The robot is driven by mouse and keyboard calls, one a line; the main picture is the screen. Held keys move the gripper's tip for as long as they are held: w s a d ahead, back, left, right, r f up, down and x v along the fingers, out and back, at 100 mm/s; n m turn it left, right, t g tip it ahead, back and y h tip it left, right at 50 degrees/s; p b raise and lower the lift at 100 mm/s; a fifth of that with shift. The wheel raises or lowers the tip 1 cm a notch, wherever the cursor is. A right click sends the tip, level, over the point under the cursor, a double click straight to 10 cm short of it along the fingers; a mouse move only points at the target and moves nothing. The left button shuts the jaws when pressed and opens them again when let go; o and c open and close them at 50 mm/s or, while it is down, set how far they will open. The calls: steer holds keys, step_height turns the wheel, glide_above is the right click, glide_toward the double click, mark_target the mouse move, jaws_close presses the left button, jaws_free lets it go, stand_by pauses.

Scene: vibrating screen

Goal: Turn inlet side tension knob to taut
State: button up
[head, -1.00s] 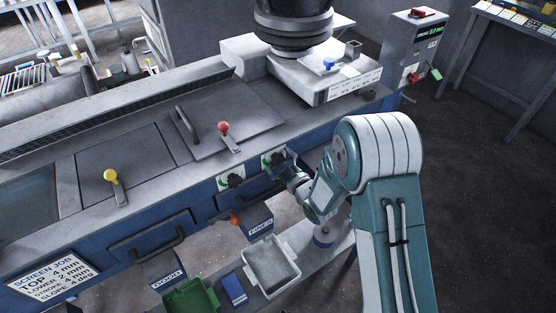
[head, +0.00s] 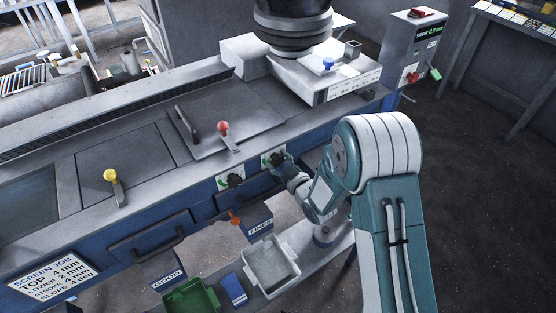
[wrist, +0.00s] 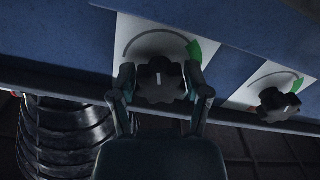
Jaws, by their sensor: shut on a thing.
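Two black star-shaped tension knobs sit on the blue front of the screen, each on a white dial plate with a grey arc and a green patch. My gripper (wrist: 160,85) is shut on the right-hand knob (head: 277,158) in the head view, nearer the black feed sleeve. In the wrist view its fingers lie on both sides of this knob (wrist: 160,78). Its white mark stands upright in that view, and the green patch (wrist: 194,52) is up to its right. The other knob (head: 235,180) is free; it also shows in the wrist view (wrist: 278,104).
A red-knobbed lever (head: 224,129) and a yellow-knobbed lever (head: 110,176) stand on the deck above. Open floor lies to the right.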

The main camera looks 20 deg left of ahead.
steer(key=m, duration=0.4)
steer(key=shift+m, duration=0.3)
steer(key=m, duration=0.3)
steer(key=shift+m, duration=0.3)
steer(key=m, duration=0.4)
steer(key=shift+m, duration=2.2)
steer(key=o, duration=1.2)
steer(key=shift+w, duration=0.1)
steer(key=shift+c, duration=0.2)
steer(key=shift+d, duration=0.1)
